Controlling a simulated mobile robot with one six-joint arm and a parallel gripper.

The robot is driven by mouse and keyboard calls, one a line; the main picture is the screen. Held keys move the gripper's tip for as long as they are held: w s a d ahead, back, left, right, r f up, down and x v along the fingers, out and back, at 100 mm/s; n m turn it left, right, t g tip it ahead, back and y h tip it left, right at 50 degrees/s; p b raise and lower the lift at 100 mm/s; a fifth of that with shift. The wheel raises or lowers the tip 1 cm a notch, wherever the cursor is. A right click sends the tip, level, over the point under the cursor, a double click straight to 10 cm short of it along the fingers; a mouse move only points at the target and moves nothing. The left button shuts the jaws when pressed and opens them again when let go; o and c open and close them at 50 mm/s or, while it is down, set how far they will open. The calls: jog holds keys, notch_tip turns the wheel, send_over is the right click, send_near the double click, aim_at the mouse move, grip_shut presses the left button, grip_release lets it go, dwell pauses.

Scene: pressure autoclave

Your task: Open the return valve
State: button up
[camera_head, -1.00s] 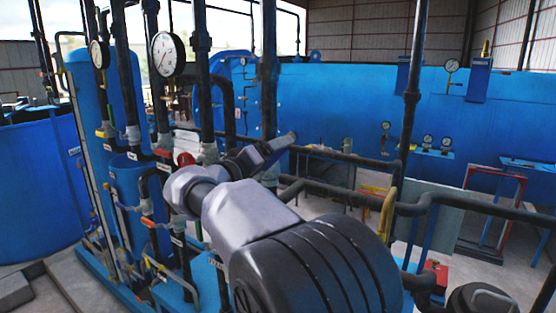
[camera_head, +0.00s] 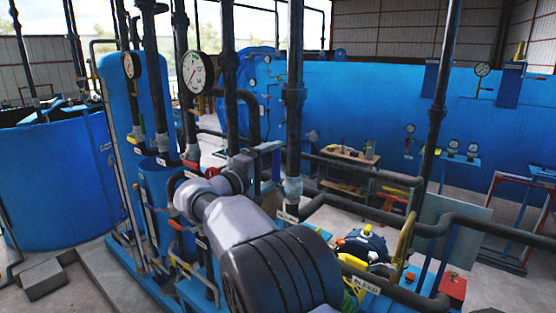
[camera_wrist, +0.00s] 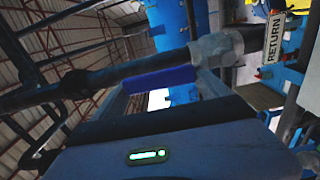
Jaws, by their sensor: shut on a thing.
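The white RETURN label (camera_wrist: 273,40) hangs on piping at the upper right of the wrist view. A grey valve fitting (camera_wrist: 215,48) on a dark pipe is just left of it. A dark blue bar (camera_wrist: 160,79), seemingly the return valve's handle, lies across between the fingertips of my gripper (camera_wrist: 160,88). My gripper appears shut on this bar. In the head view, my gripper (camera_head: 265,158) is beside a vertical dark pipe with a grey fitting (camera_head: 292,188). My wrist hides most of the handle there.
Vertical pipes and pressure gauges (camera_head: 197,72) stand close to the left of my arm. A horizontal dark pipe (camera_head: 365,213) with a yellow handle (camera_head: 404,245) runs to the right. A large blue tank (camera_head: 380,110) fills the back. A wooden table (camera_head: 350,160) stands before it.

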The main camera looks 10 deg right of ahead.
jog(key=shift+w+a, duration=0.1)
jog(key=shift+a, duration=0.1)
dwell(0.4)
jog(key=o, duration=1.9)
jog(key=b+v, duration=0.1)
jog(key=v, duration=1.6)
jog(key=shift+a+r, duration=0.1)
jog(key=shift+a, duration=0.05)
